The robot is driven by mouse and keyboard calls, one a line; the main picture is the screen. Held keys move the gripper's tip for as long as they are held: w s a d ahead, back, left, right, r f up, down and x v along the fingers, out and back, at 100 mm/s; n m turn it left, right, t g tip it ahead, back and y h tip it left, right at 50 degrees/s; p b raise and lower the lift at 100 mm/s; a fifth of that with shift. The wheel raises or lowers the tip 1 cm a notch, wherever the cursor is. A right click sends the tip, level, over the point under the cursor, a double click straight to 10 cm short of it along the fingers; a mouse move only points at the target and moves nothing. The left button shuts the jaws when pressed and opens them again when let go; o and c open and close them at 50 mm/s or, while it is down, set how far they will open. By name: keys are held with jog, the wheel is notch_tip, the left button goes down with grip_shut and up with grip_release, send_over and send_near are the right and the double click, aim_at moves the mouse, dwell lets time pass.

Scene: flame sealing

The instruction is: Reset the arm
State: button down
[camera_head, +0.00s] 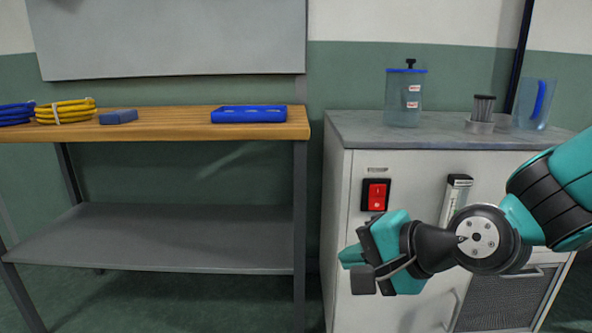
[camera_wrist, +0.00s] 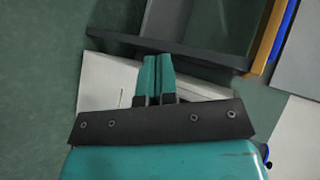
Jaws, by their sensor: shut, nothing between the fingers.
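My gripper (camera_head: 352,256) hangs in front of the white cabinet (camera_head: 345,185), pointing left in the head view, level with the space below the red switch. In the wrist view my gripper (camera_wrist: 158,60) shows its two teal fingers side by side, closed together with nothing between them. My arm comes in from the right edge of the head view. The red rocker switch (camera_head: 375,195) sits on the cabinet front, just above the gripper. A flow gauge (camera_head: 456,197) is on the cabinet front, partly hidden behind my wrist.
On the cabinet top stand a lidded clear jar (camera_head: 403,100), a small burner-like cylinder (camera_head: 483,108) and a clear pitcher (camera_head: 533,104). A wooden-topped bench (camera_head: 170,121) at left holds a blue tray (camera_head: 249,114), a blue block (camera_head: 118,117) and cable coils (camera_head: 66,110).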

jog(key=s+d+r+n+g+h, duration=0.1)
jog(key=s+d+n+g+h, duration=0.2)
jog(key=s+n, duration=0.5)
jog(key=s+d+n+g+h, duration=0.1)
jog(key=s+d+n+g, duration=0.2)
jog(key=s+n+g, duration=0.35)
notch_tip(320, 180, up, 35)
jog(key=s+t+p, duration=0.1)
jog(key=s+p, duration=0.1)
jog(key=p, duration=3.2)
jog(key=shift+d+n+t+p, duration=0.15)
jog(key=shift+n+t+p, duration=0.2)
jog(key=shift+n, duration=0.1)
jog(key=shift+f, duration=0.1)
